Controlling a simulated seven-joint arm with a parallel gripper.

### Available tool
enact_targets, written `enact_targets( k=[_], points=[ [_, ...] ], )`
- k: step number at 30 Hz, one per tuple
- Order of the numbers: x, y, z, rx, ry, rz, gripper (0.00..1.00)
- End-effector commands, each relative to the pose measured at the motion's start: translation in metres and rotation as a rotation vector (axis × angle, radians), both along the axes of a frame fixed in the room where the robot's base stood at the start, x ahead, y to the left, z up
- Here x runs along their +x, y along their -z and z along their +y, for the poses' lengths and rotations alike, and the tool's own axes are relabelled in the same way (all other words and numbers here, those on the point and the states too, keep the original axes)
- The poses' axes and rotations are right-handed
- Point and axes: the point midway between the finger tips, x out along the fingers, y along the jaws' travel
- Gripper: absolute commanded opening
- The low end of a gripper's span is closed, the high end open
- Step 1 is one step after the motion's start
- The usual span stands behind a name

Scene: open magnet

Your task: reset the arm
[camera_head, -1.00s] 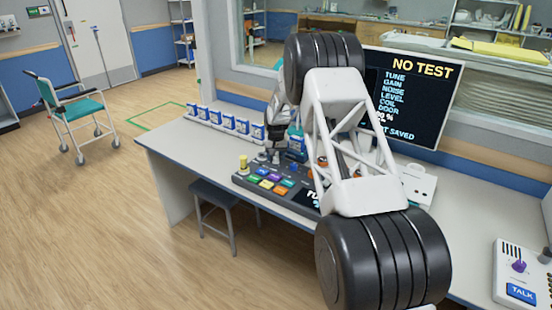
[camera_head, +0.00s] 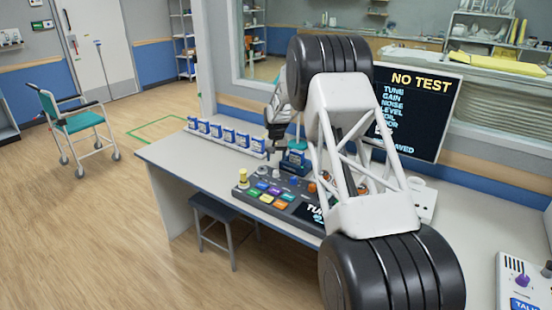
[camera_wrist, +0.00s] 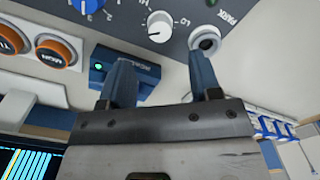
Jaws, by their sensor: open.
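My gripper (camera_head: 276,138) is above the back left part of the control console (camera_head: 272,198), pointing down and apart from it. In the wrist view, its two blue-grey fingers (camera_wrist: 163,82) are spread with nothing between them. My arm hides the right part of the console in the head view.
A row of small blue-and-white boxes (camera_head: 228,137) stands along the back left of the desk (camera_head: 170,155). A monitor (camera_head: 425,105) reading NO TEST stands behind my arm. A stool (camera_head: 222,212) is under the desk edge. A TALK unit (camera_head: 515,285) is at lower right.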

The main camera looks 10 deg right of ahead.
Motion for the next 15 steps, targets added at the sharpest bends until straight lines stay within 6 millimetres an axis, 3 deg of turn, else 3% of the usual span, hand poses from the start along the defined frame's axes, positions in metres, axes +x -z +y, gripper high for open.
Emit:
enact_targets(
  k=[8,15],
  points=[
    [-0.006,-0.009,0.000,-0.001,-0.001,-0.004,0.58],
    [-0.032,-0.044,0.001,-0.001,-0.008,-0.016,0.58]
  ],
)
